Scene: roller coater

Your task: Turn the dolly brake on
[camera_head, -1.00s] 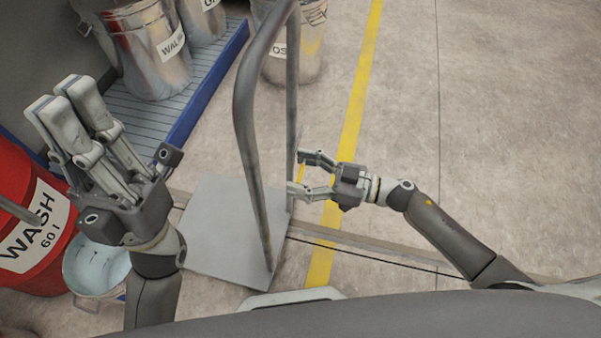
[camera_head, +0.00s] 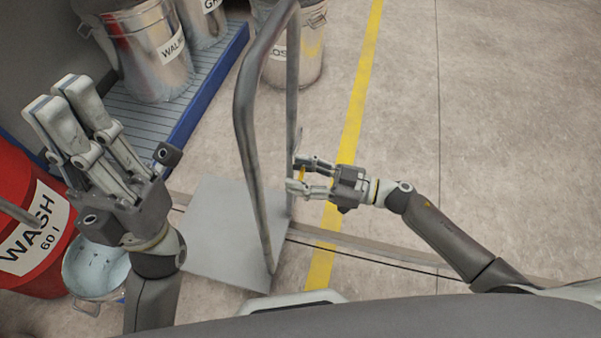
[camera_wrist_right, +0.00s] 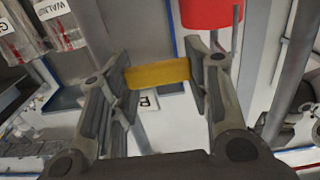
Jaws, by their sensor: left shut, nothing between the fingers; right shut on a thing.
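The dolly has a flat grey deck (camera_head: 222,240) and an upright tubular handle (camera_head: 246,120). A yellow lever (camera_wrist_right: 158,75) spans the space between my right fingers in the right wrist view. In the head view only a small yellow bit (camera_head: 302,174) of it shows between the fingertips. My right gripper (camera_head: 300,174) is shut on this lever beside the handle's right-hand post. My left gripper (camera_head: 70,112) is raised at the left, away from the dolly, shut and empty.
A red WASH drum (camera_head: 30,258) and an open pail (camera_head: 96,270) stand at the left. Metal cans (camera_head: 150,55) stand on a blue-edged platform (camera_head: 208,97); another can (camera_head: 305,58) stands behind the handle. The floor at right is clear beyond a yellow line (camera_head: 355,110).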

